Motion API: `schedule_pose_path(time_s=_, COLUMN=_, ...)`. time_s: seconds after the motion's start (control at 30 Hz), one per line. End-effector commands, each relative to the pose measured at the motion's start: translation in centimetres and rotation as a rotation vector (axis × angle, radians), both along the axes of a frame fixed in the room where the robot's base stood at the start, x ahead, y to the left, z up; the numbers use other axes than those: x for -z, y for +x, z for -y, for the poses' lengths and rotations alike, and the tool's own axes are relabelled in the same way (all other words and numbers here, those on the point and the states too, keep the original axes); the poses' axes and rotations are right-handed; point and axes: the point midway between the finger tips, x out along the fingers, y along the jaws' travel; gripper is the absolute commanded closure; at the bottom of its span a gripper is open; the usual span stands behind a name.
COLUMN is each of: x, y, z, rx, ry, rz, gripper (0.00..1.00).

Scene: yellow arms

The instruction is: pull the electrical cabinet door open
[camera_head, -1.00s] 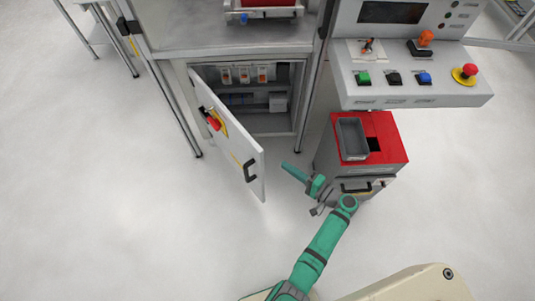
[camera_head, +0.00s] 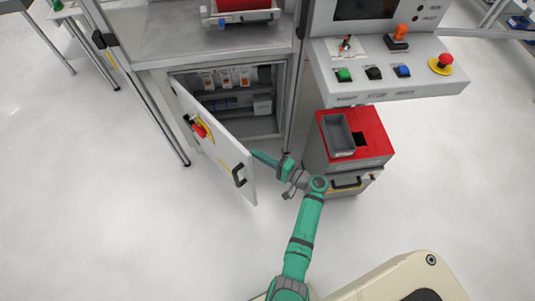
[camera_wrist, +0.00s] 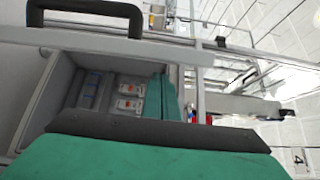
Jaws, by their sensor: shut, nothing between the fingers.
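The electrical cabinet (camera_head: 277,105) has its white door (camera_head: 213,138) standing partly open, swung toward me, hinged on the left. The door's outer face carries a red and yellow switch (camera_head: 199,127) and a black handle (camera_head: 239,175) near its free edge. My green gripper (camera_head: 258,157) is shut and empty, its tip beside the door's free edge, on the inner side by the opening. Whether it touches the door I cannot tell. The wrist view shows the shut fingers (camera_wrist: 167,97) pointing toward the cabinet interior, with the black handle (camera_wrist: 88,12) at the upper left.
A red-topped unit (camera_head: 370,130) with a grey bin (camera_head: 338,135) stands close to the right of my gripper. A control panel (camera_head: 390,72) overhangs above it. The pale floor (camera_head: 130,220) left of and before the door is clear.

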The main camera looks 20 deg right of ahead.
Motion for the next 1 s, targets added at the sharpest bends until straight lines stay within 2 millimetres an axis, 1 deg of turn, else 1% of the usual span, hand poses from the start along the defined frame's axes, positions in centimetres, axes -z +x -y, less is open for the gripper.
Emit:
schedule_pose_path(time_s=0.2, x=-0.1, y=-0.7, z=-0.9, rx=0.012, ry=-0.002, rz=0.001, gripper=1.00)
schedule_pose_path(time_s=0.4, x=-0.1, y=-0.7, z=-1.6, rx=0.003, ry=-0.002, rz=0.001, gripper=1.00)
schedule_pose_path(time_s=0.77, x=-0.1, y=-0.8, z=-2.3, rx=0.004, ry=-0.002, rz=0.001, gripper=1.00)
schedule_pose_path(time_s=0.87, x=-0.1, y=-1.0, z=-2.9, rx=0.014, ry=-0.001, rz=0.001, gripper=1.00)
schedule_pose_path(time_s=1.0, x=0.0, y=-1.6, z=-4.6, rx=0.040, ry=-0.001, rz=0.000, gripper=1.00)
